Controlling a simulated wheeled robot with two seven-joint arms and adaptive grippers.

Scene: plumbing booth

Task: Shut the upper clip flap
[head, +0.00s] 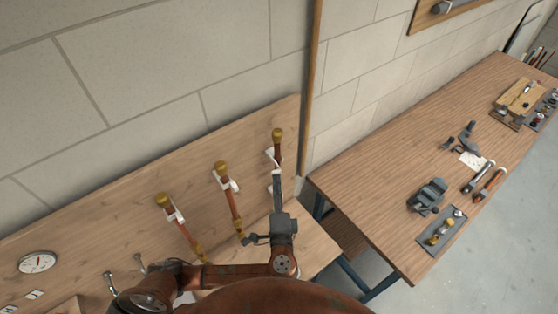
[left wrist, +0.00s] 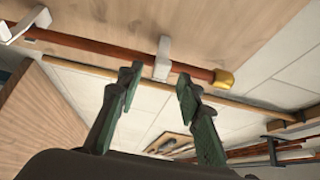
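The rightmost copper pipe (head: 278,150), with a brass cap, stands on the wooden board. Its upper white clip (head: 270,157) sits below the cap, and another white clip is lower, partly hidden by my gripper. In the left wrist view the pipe (left wrist: 95,48) runs across, and the clip nearer the brass cap (left wrist: 162,58) shows between and beyond my fingertips. I cannot tell its flap's exact angle. My left gripper (head: 278,177) is just in front of the pipe. Its fingers (left wrist: 157,84) are apart with nothing between them. My right gripper is not in view.
Two more clipped copper pipes, the middle one (head: 232,200) and the left one (head: 180,222), stand to the left. A round gauge (head: 37,262) is at far left. A wooden table (head: 370,180) with tools and trays stands right, beyond a gap.

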